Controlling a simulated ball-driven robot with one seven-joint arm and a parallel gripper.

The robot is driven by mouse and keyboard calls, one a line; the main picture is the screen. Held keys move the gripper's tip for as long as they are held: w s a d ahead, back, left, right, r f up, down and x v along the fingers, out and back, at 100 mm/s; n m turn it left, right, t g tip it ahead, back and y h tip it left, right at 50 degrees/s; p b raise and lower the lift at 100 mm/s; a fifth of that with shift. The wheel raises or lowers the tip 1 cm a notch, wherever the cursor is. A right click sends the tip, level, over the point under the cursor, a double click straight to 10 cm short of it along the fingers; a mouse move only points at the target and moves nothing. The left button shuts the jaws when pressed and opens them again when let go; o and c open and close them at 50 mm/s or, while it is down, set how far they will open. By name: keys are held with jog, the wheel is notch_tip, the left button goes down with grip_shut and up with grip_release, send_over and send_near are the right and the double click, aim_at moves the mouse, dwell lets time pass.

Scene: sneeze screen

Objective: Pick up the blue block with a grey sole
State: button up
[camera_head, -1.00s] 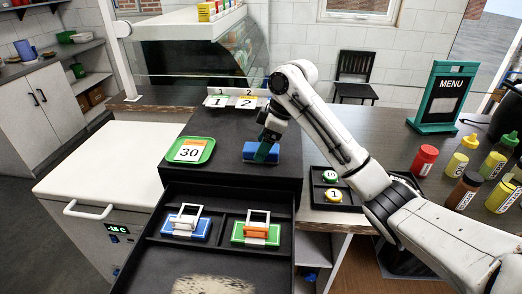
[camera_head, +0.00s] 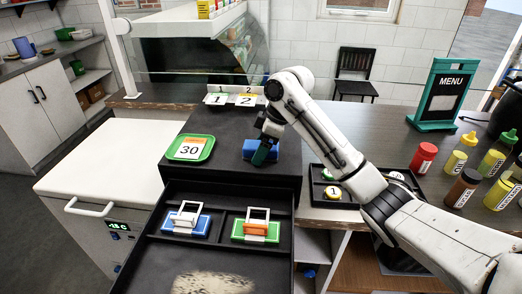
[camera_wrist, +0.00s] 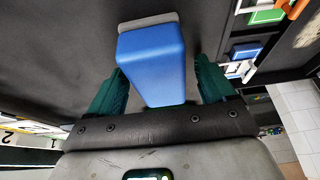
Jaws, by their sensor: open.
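The blue block (camera_head: 249,150) stands on the black counter top, partly hidden behind my gripper (camera_head: 262,155) in the head view. In the wrist view the blue block (camera_wrist: 152,62) shows a grey sole (camera_wrist: 148,21) along its far end. My gripper (camera_wrist: 160,88) is open, with one green finger on each side of the block's near end. A gap shows on the right between finger and block; on the left the finger is very close to it, and I cannot tell whether they touch.
A green tray (camera_head: 207,148) with a card marked 30 lies left of the block. Number cards (camera_head: 245,100) stand behind it. An open drawer (camera_head: 166,262) in front holds a blue-based item (camera_head: 200,227) and a green-based item (camera_head: 238,231). A black tray (camera_head: 346,201) lies to the right.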

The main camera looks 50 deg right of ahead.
aim_at(257, 144)
jog(key=shift+c, duration=0.4)
jog(key=c, duration=1)
jog(key=shift+r, duration=0.1)
jog(key=shift+r, duration=0.25)
notch_tip(257, 144, up, 2)
jog(key=shift+w+r+b, duration=0.1)
jog(key=shift+r+b, duration=0.05)
jog(key=shift+b, duration=0.2)
jog(key=s+r, duration=1)
jog(key=s, duration=0.4)
jog(key=shift+r+b, duration=0.2)
jog(key=shift+b, duration=0.15)
jog(key=shift+s+d, duration=0.1)
jog(key=shift+d, duration=0.05)
